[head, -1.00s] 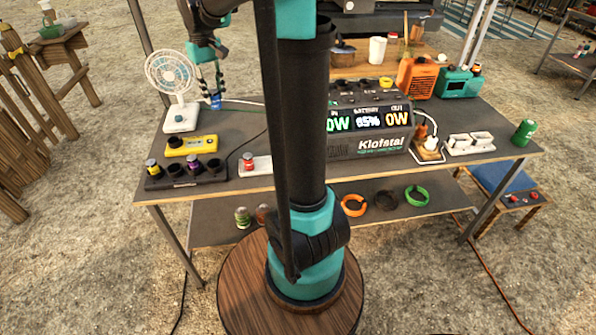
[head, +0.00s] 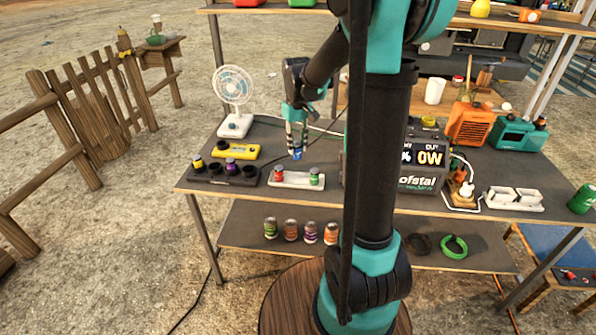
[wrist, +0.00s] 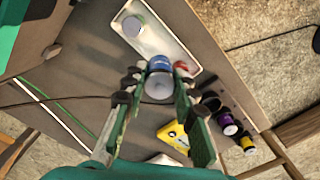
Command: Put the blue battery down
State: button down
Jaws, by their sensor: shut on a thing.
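My gripper (head: 297,149) is shut on the blue battery (head: 297,154), just behind the white tray (head: 300,184) on the table. In the wrist view, the blue battery (wrist: 160,64) is between the fingertips (wrist: 158,80), its grey end towards the camera.
A black holder (head: 222,181) with yellow and purple batteries and empty round sockets stands left of the tray. A yellow charger (head: 232,152) and a white fan (head: 234,126) are behind it. A power station (head: 420,184) stands right. Several batteries sit on the lower shelf (head: 255,255).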

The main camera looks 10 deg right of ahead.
notch_tip(320, 180, down, 11)
jog(key=shift+r, duration=0.2)
dwell(0.4)
jog(key=c, duration=1.2)
grip_release()
jog(key=shift+f, duration=0.1)
